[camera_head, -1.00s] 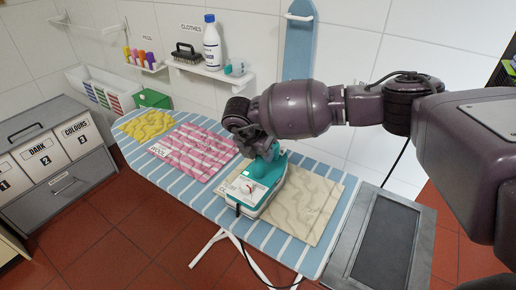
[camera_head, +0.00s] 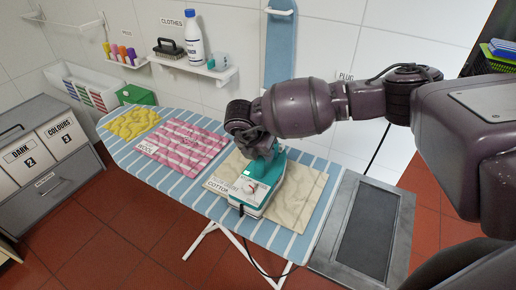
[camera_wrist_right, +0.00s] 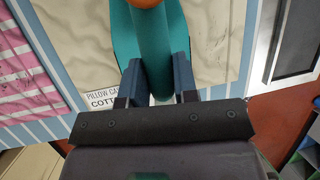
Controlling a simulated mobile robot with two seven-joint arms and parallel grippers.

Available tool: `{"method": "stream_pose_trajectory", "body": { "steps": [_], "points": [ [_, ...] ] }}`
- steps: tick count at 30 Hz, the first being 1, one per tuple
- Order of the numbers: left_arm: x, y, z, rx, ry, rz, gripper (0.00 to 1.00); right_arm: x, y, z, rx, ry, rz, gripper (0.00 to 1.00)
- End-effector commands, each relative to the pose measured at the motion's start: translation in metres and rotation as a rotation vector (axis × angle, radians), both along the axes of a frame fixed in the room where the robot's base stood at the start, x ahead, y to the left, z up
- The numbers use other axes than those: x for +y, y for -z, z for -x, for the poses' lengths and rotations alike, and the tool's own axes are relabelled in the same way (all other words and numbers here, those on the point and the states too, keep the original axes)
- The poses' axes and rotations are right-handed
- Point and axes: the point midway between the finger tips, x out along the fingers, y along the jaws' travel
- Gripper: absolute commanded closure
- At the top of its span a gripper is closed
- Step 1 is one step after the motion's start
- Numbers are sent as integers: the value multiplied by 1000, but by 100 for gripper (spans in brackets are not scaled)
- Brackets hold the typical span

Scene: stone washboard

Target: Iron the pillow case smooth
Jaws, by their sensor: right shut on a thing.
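The cream pillow case (camera_head: 306,198) lies on the blue-and-white striped ironing board (camera_head: 180,200), with wavy creases showing. Its label (camera_head: 220,186) reads pillow case, cotton. A teal and white iron (camera_head: 253,190) stands on the pillow case, left of its middle, and hides the cloth beneath. My right gripper (camera_head: 267,150) is shut on the iron's teal handle. In the right wrist view, the fingers (camera_wrist_right: 158,78) sit on both sides of the handle (camera_wrist_right: 155,40), above the cream cloth (camera_wrist_right: 88,50). My left gripper is not in view.
A pink striped cloth (camera_head: 180,148) labelled wool and a yellow cloth (camera_head: 130,122) lie farther left on the board. A grey metal rest (camera_head: 365,235) adjoins the board's right end. A cord (camera_head: 246,245) hangs from the iron. A shelf (camera_head: 205,70) holds a bottle and brush.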

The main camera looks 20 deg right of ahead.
Motion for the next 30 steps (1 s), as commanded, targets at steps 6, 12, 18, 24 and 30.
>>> {"method": "stream_pose_trajectory", "body": {
  "steps": [6,12,18,24,30],
  "points": [
    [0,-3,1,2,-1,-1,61,-6,-1,6,1,3,0,100],
    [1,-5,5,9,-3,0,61,-12,-2,13,0,2,0,100],
    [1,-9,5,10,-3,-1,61,-19,-3,22,-1,2,-2,100],
    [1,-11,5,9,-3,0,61,-26,-4,29,-3,1,-1,100],
    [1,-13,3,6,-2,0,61,-28,-5,32,-5,0,-1,100]
  ]
}}
